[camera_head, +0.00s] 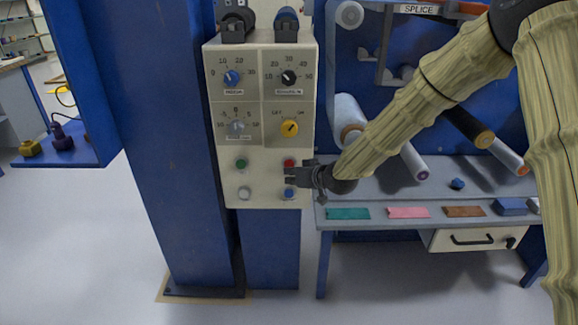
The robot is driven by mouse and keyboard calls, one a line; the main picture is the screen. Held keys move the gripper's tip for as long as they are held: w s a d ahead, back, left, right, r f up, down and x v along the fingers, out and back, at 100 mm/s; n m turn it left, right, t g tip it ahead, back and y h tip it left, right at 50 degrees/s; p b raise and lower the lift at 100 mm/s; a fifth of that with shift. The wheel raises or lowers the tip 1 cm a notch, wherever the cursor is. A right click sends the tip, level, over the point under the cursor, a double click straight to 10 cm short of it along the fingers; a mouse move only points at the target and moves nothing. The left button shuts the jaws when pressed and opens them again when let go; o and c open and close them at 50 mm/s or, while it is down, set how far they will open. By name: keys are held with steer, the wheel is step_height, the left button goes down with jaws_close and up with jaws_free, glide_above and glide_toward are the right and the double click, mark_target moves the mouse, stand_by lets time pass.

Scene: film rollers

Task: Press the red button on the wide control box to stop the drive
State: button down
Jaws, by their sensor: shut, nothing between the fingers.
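The wide control box (258,108) is cream coloured and stands upright on a blue post. Its red button (289,162) is at the lower right, above a blue button (289,193). A green button (241,163) and a white button (244,193) are to the left. My gripper (290,177) is shut and empty, reaching in from the right at the box's lower right. Its tip is just below the red button, between the red and blue ones. It partly covers the area below the red button; I cannot tell whether it touches the box.
Dials and a yellow knob (289,127) sit higher on the box. A bench (470,172) with coloured strips is at the right, with rollers (416,162) above it. A blue shelf (62,150) with small containers is at the left. The floor at lower left is clear.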

steer(key=shift+s, duration=0.1)
steer(key=s, duration=0.5)
steer(key=shift+p, duration=0.3)
stand_by(0.5)
